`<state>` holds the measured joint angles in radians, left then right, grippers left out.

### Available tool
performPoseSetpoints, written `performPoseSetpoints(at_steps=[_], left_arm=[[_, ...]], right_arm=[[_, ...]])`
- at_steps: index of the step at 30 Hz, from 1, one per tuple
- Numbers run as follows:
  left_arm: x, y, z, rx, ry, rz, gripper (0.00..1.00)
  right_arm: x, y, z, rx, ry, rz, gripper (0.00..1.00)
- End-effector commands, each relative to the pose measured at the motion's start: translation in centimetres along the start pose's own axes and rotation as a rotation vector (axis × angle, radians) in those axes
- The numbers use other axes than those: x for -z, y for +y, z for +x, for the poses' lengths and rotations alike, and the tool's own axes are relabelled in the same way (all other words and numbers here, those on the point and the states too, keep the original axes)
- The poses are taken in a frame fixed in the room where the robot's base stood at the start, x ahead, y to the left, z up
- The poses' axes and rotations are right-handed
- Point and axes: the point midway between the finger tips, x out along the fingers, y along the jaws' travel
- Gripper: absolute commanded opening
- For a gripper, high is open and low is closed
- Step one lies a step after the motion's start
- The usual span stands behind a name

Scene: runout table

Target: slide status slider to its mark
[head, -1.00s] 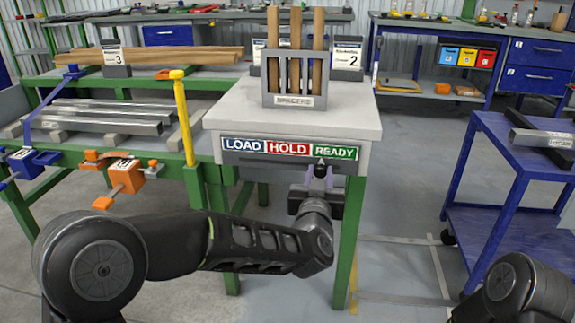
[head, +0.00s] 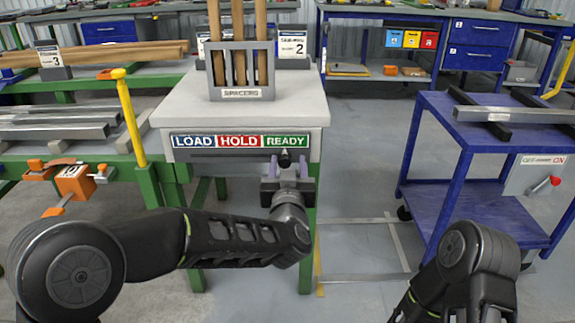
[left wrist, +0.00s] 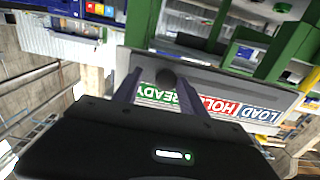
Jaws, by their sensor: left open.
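The slider panel (head: 215,156) is on the front edge of the pale bench, under a strip marked LOAD (head: 194,141), HOLD (head: 239,141) and READY (head: 285,141). The dark slider knob (head: 285,155) shows under about the middle of READY. In the left wrist view the round knob (left wrist: 166,77) sits between the fingertips. My left gripper (head: 286,170) is open around it; I cannot tell whether a finger touches it. The lettering appears upside down there, and the gripper hides part of READY. My right arm shows at the lower right, but its gripper is out of view.
A spacer rack (head: 240,93) stands on the bench top. A yellow post (head: 130,118) and an orange clamp (head: 75,182) are to the left. A blue cart (head: 468,205) stands to the right. Open floor lies between bench and cart.

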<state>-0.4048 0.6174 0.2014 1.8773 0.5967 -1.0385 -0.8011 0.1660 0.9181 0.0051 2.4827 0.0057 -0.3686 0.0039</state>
Motion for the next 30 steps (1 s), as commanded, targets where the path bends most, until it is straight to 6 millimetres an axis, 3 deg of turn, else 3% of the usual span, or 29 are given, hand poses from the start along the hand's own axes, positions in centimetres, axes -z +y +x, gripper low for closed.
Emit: performPoseSetpoints(at_steps=[8,21,30], left_arm=[[0.1,0.0,-0.7,0.001,0.0,0.001,0.49],[0.1,0.1,-7.1,-0.002,0.0,0.001,0.49],[0.0,0.0,-7.8,0.0,0.0,0.0,0.49]], right_arm=[[0.0,-0.1,-0.2,0.0,-0.001,0.0,0.0],[-0.2,-0.6,-1.4,0.002,-0.008,-0.003,0.0],[-0.3,-0.6,-1.4,0.002,-0.009,-0.003,0.0]])
